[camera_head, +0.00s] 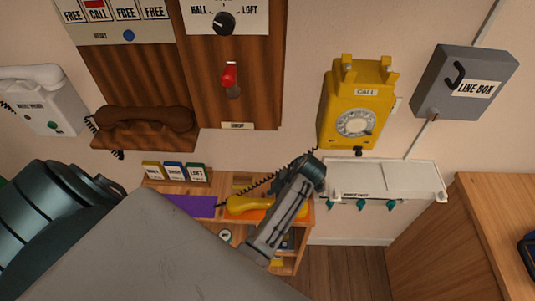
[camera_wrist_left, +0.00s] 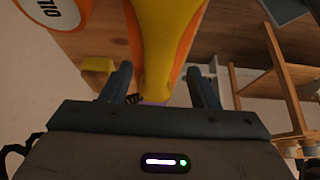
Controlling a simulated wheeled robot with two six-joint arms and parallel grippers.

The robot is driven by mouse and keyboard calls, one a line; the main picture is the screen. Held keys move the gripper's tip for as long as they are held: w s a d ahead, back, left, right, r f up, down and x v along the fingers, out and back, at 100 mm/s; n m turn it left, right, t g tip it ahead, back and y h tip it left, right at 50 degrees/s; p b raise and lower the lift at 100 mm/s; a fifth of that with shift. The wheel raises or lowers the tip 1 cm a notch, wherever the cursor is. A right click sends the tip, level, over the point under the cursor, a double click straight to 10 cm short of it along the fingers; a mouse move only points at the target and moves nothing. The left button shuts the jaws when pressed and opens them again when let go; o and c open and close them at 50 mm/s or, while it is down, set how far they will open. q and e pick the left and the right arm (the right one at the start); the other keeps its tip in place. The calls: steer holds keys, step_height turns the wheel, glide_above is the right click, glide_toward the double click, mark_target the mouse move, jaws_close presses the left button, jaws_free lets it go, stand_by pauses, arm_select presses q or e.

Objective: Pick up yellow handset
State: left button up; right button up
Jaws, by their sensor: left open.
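The yellow handset (camera_head: 250,205) lies on an orange patch on top of the low wooden shelf, with a dark coiled cord running up toward the yellow wall phone (camera_head: 357,105). My left gripper (camera_head: 290,205) is beside its right end in the head view and covers part of it. In the left wrist view the handset (camera_wrist_left: 166,40) extends from the top edge down between the two open fingers of my left gripper (camera_wrist_left: 161,88). I cannot tell whether either finger touches it. My right gripper is in neither view.
A purple patch (camera_head: 195,206) and labelled cards (camera_head: 175,172) are left of the handset. A brown phone (camera_head: 145,125) and white phone (camera_head: 42,100) hang on the left.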

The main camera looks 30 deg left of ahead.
mark_target(268, 202)
arm_select(q)
steer(key=p+x, duration=0.1)
steer(key=x, duration=0.1)
steer(key=p+x, duration=0.1)
steer(key=x, duration=0.1)
steer(key=shift+a, duration=0.35)
steer(key=shift+f, duration=0.2)
steer(key=shift+f, duration=0.15)
jaws_close()
